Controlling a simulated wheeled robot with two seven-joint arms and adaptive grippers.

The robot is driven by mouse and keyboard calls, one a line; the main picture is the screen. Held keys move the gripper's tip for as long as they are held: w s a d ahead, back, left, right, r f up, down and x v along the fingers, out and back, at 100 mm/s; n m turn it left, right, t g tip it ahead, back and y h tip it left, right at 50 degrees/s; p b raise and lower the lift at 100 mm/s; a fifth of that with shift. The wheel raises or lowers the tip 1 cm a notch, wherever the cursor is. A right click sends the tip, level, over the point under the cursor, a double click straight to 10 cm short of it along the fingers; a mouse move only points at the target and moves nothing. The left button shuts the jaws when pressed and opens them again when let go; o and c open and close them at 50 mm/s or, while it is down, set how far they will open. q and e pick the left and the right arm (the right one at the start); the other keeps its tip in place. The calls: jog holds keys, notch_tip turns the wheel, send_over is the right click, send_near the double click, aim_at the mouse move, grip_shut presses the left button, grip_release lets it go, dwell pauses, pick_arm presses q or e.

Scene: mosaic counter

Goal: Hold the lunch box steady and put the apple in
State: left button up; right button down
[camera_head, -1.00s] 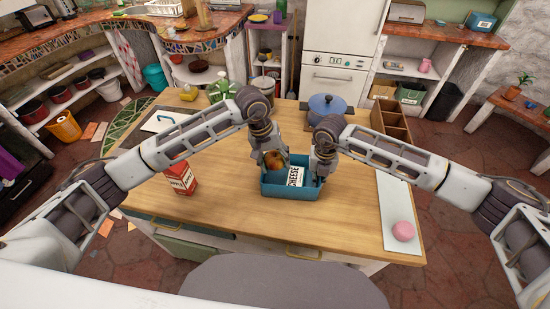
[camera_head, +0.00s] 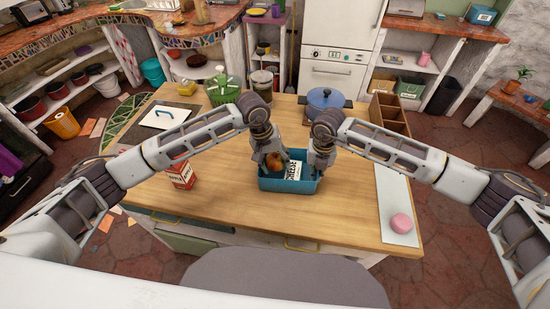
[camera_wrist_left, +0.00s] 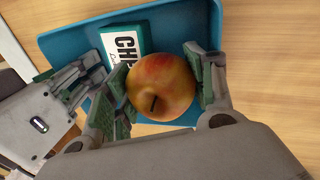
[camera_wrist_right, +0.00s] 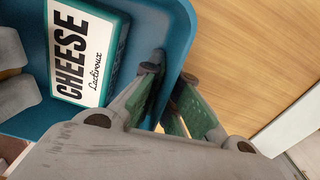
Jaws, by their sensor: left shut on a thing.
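The blue open lunch box (camera_head: 290,186) sits on the wooden island, with a green and white cheese pack (camera_wrist_right: 85,55) inside. My left gripper (camera_wrist_left: 157,78) is shut on the red-yellow apple (camera_wrist_left: 165,88), a finger on each side. In the head view the apple (camera_head: 275,163) is at the left part of the box; its exact height over the floor is unclear. My right gripper (camera_wrist_right: 172,105) has its fingers on either side of the box's right wall, one inside and one outside. Whether they press on the wall is unclear.
A red and white carton (camera_head: 181,174) stands left of the box. A blue pot (camera_head: 326,103) and a wooden divided crate (camera_head: 388,112) stand behind. A pink round thing (camera_head: 401,223) lies on a white board (camera_head: 396,190) at right. The island's front is clear.

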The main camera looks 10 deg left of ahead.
pick_arm(q)
jog(key=shift+a+f, duration=0.65)
pick_arm(e)
jog(key=shift+d+f, duration=0.25)
jog(key=shift+d, duration=0.15)
pick_arm(q)
jog(key=o, duration=1.1)
jog(key=shift+c, duration=0.2)
pick_arm(e)
jog(key=shift+d, duration=0.1)
pick_arm(q)
jog(key=shift+v, duration=0.75)
pick_arm(e)
jog(key=shift+w+f, duration=0.15)
pick_arm(q)
jog(key=shift+o, duration=0.7)
jog(key=d+v, duration=0.1)
jog(key=v, duration=1)
jog(key=shift+d+r, duration=0.15)
jog(key=shift+r, duration=0.15)
pick_arm(e)
jog(key=shift+a, duration=0.4)
jog(key=shift+r, duration=0.2)
jog(key=c, duration=1.6)
grip_release()
jog(key=shift+o, duration=0.2)
jog(key=shift+r, duration=0.15)
